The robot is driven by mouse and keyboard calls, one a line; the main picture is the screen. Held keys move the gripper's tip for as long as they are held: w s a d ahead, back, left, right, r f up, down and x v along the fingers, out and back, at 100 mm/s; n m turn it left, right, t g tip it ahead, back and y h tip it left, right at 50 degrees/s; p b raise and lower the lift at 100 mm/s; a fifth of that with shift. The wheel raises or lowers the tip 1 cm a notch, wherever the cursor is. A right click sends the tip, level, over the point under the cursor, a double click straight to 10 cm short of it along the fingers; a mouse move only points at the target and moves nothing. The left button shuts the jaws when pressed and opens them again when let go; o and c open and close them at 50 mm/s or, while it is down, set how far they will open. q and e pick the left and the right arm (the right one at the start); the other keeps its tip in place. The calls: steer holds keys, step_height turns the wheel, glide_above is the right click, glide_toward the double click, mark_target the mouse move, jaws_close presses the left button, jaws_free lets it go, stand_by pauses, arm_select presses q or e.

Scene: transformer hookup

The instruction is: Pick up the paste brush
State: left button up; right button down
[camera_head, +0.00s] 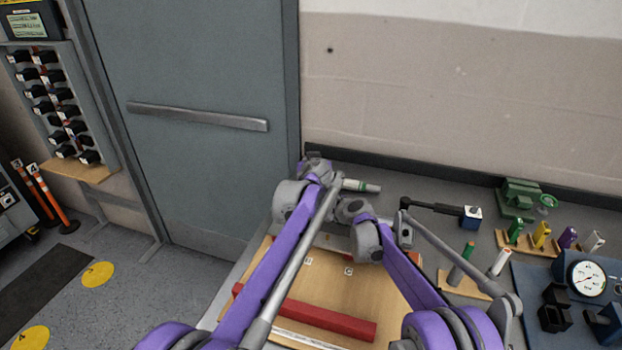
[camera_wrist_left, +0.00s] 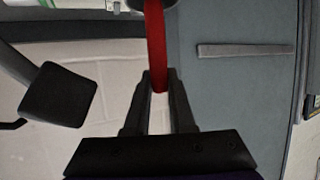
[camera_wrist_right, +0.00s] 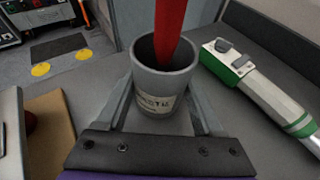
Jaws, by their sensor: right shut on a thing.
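The paste brush shows as a red handle (camera_wrist_right: 170,25) standing up out of a grey cup (camera_wrist_right: 165,85) with a paste label. My right gripper (camera_wrist_right: 162,98) is shut on the cup, one finger on each side. In the left wrist view the red handle (camera_wrist_left: 155,45) runs down between the fingertips of my left gripper (camera_wrist_left: 159,80). The fingers are close beside it; whether they press on it is unclear. The brush's lower end is hidden inside the cup. In the head view my arms hide the cup and brush.
A white and green tool (camera_wrist_right: 260,90) lies right of the cup; it also shows in the head view (camera_head: 362,186). A wooden board (camera_head: 375,295) with a red bar (camera_head: 330,318) lies in front. A green vise (camera_head: 520,197), coloured markers and a gauge (camera_head: 587,279) stand at right.

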arm_select(q)
jaws_close()
steer(key=shift+r, duration=0.1)
step_height(320, 180, up, 10)
steer(key=shift+f, duration=0.1)
stand_by(0.4)
arm_select(e)
jaws_free()
steer(key=shift+s, duration=0.1)
